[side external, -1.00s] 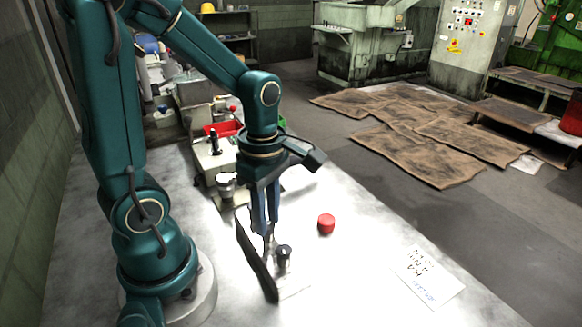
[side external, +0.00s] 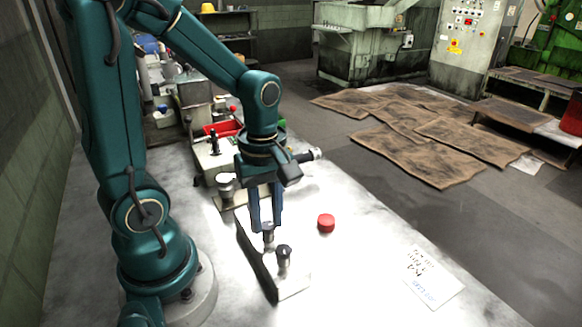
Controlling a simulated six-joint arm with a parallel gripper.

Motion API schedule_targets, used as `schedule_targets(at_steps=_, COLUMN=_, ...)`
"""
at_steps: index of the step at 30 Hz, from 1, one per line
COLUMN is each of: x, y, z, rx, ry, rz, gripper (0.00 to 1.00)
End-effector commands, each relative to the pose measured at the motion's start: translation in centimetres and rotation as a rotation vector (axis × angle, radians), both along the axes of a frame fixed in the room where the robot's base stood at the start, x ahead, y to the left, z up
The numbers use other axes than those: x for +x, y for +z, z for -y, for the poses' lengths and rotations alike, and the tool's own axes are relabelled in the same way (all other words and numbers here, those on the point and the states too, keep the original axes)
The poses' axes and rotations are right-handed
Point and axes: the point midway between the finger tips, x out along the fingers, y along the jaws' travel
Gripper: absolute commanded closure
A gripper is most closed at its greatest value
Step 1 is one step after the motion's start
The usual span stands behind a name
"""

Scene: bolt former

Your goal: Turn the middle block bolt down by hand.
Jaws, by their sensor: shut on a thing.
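My gripper (side external: 267,227) points straight down over the block with its fingers shut on the middle block bolt (side external: 268,240). The bolt has a grey head, and the fingers cover its upper part. The block (side external: 292,289) has a pale top and a long dark side (side external: 256,262). Another upright bolt (side external: 284,255) with a dark cap stands on the block, nearer the camera, and is apart from my gripper. How deep the held bolt sits cannot be told.
A red round cap (side external: 326,223) lies on the metal table (side external: 350,255) to the right. A white paper with writing (side external: 434,282) lies farther right. Behind stand a beige machine part (side external: 215,160) and a red tray (side external: 222,128). The table between cap and paper is clear.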

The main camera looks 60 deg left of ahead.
Motion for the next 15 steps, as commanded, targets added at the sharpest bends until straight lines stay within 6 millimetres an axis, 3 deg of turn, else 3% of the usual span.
schedule_targets(at_steps=15, x=-0.01, y=0.07, z=0.06, rx=-0.002, ry=-0.488, rz=0.001, gripper=1.00)
